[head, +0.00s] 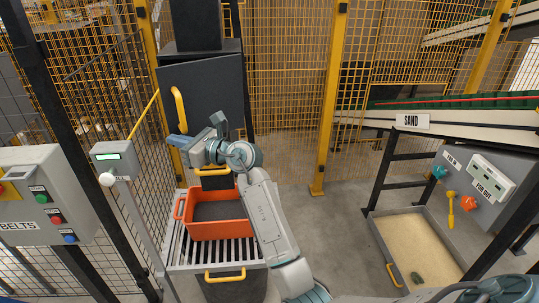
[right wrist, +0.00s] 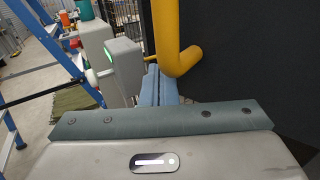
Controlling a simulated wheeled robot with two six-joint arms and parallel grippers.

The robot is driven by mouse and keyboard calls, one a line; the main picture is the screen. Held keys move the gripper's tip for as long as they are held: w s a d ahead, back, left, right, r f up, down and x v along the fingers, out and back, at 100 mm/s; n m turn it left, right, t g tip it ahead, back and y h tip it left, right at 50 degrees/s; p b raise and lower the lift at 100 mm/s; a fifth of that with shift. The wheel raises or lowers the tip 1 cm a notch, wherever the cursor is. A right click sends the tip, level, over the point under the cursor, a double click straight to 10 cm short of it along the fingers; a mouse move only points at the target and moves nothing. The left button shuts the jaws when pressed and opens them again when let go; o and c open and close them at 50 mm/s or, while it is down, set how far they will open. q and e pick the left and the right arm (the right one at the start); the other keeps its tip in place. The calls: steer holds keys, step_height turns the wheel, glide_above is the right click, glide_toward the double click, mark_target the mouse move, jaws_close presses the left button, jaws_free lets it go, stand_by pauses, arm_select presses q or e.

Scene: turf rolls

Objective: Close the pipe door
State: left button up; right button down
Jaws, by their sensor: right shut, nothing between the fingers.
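The pipe door is a dark flat panel (head: 215,90) at the top left of the head view, on a dark housing. It stands at an angle; how wide its gap is I cannot tell. Its curved yellow handle (head: 179,105) is on the left side. My right gripper (head: 174,141) is just below the handle, its blue fingers shut and empty. In the right wrist view the fingers (right wrist: 159,86) point at the handle's lower end (right wrist: 178,62), with the dark door (right wrist: 240,50) to the right. Whether they touch the handle is unclear. My left gripper is out of view.
An orange crate (head: 215,228) sits on a slatted roller stand (head: 178,255) below my right arm. A post with a small grey display box (head: 113,158) and a belts panel (head: 45,185) stand left. Yellow mesh fencing is behind. A sand tray (head: 425,245) is right.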

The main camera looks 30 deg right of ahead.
steer(key=w+b, duration=0.2)
steer(key=w, duration=0.5)
steer(key=shift+w+d+b, duration=0.15)
steer(key=shift+d+b, duration=0.05)
steer(key=shift+b, duration=0.15)
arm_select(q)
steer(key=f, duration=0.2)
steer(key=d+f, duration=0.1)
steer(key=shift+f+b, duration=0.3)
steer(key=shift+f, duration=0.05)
arm_select(e)
steer(key=shift+w+d, duration=0.15)
steer(key=shift+w, duration=0.65)
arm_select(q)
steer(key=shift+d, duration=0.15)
